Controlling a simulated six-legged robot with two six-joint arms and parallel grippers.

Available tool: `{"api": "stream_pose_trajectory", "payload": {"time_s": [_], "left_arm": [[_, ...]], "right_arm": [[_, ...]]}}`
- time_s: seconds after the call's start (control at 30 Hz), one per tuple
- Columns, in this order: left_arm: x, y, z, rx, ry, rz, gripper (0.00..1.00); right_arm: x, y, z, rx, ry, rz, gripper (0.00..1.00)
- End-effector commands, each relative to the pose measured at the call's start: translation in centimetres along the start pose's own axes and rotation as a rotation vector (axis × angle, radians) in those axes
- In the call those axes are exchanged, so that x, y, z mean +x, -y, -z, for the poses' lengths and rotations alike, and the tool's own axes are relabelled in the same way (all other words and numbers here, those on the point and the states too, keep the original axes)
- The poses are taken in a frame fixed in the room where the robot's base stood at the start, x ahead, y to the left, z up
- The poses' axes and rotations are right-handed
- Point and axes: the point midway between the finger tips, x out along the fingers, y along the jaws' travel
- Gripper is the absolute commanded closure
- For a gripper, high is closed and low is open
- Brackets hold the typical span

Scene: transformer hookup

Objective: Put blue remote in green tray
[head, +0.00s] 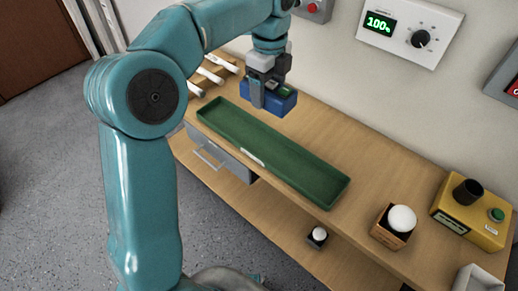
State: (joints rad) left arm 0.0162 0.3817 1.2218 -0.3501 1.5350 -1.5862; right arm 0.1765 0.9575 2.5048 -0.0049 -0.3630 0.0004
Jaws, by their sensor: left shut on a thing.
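My left gripper (265,92) is shut on the blue remote (284,103), a small blue box with a dark top and a green patch. The gripper points down and holds the remote above the back edge of the green tray's left half, apart from the tray as far as I can tell. The green tray (309,188) is long, shallow and empty, and lies on the wooden bench. The gripper's fingers partly hide the left side of the remote. My right gripper is not in view.
White rods (212,75) lie at the bench's left end. A wooden box with a white ball (402,218) and a yellow control box (466,218) stand at right. A grey drawer (222,157) is under the bench. A panel reading 100% (408,32) is on the wall.

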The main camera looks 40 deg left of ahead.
Motion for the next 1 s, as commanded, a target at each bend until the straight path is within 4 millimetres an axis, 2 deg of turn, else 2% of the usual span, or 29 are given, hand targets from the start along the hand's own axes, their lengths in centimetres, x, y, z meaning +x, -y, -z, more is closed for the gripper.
{"api": "stream_pose_trajectory", "payload": {"time_s": [0.17,0.27,0.7,0.8,1.0], "left_arm": [[-1.6,0.6,2.2,0.054,0.000,0.002,0.66],[-0.7,0.7,2.8,0.069,0.000,-0.002,0.66],[11.4,0.6,2.9,0.069,0.000,-0.004,0.66],[13.1,0.6,2.9,0.068,0.000,-0.002,0.66],[15.1,0.5,3.0,0.066,0.000,-0.002,0.66]], "right_arm": [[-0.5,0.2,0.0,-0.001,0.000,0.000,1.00],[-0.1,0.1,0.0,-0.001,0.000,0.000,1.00],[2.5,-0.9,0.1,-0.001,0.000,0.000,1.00],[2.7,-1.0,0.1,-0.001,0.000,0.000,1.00],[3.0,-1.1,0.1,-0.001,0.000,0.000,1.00]]}}
